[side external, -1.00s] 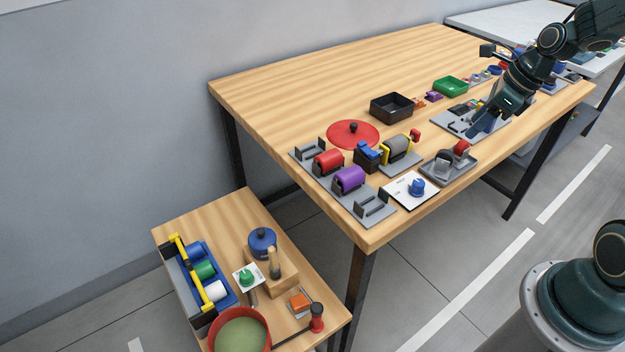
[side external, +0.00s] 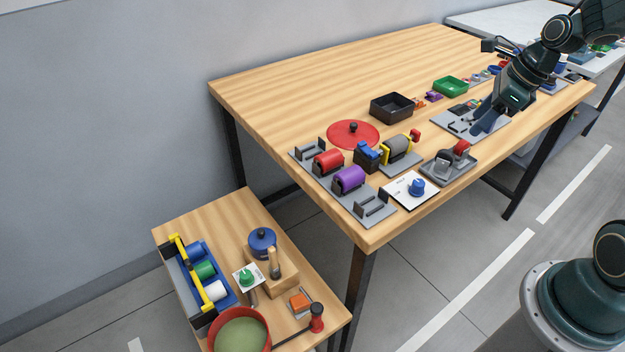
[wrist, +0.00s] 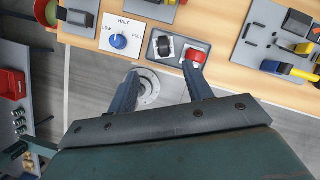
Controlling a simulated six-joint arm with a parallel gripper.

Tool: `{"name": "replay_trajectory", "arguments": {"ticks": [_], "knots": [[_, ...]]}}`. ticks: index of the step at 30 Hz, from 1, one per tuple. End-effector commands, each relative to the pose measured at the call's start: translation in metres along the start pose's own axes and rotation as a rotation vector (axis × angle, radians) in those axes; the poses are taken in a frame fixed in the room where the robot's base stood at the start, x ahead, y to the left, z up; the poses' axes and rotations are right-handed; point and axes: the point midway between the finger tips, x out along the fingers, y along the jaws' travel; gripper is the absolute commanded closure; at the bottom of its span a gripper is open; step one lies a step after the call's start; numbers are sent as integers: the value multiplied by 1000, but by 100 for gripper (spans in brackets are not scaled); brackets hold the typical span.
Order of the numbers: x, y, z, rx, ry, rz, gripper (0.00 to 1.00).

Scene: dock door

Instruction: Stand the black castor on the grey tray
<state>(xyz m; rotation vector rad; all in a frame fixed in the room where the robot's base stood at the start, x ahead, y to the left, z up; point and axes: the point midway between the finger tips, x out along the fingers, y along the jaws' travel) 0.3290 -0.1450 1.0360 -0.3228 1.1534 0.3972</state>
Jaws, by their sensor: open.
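The grey tray (side external: 457,171) sits near the table's front edge and also shows in the wrist view (wrist: 179,59). The black castor (side external: 443,162) is on its left part; the wrist view shows it as a dark wheel with a pale bracket (wrist: 164,48). I cannot tell for certain whether it stands or lies. A red castor-like piece (side external: 461,148) is beside it, at the tray's right side, and shows in the wrist view (wrist: 195,54). My gripper (side external: 480,127) is open and empty, above the table right of the tray. Its spread fingers (wrist: 163,75) show in the wrist view.
A white dial card (side external: 410,189) lies left of the tray. A grey board (side external: 447,122) with dark parts lies behind it, under my gripper. A black bin (side external: 391,107), a green bin (side external: 450,86) and a red lid (side external: 352,134) stand farther back.

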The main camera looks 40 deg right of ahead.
Motion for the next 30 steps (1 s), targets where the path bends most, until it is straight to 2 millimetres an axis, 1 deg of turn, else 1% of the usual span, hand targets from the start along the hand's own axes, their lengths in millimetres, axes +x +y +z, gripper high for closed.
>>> {"name": "replay_trajectory", "arguments": {"ticks": [5, 15, 23, 30], "knots": [[-15, 19, 10, -237, 14, -18, 50], [-52, 70, 24, -879, 61, -54, 50], [-78, 109, 24, -1369, 99, -76, 50], [-100, 142, 16, -1811, 137, -94, 50]]}}
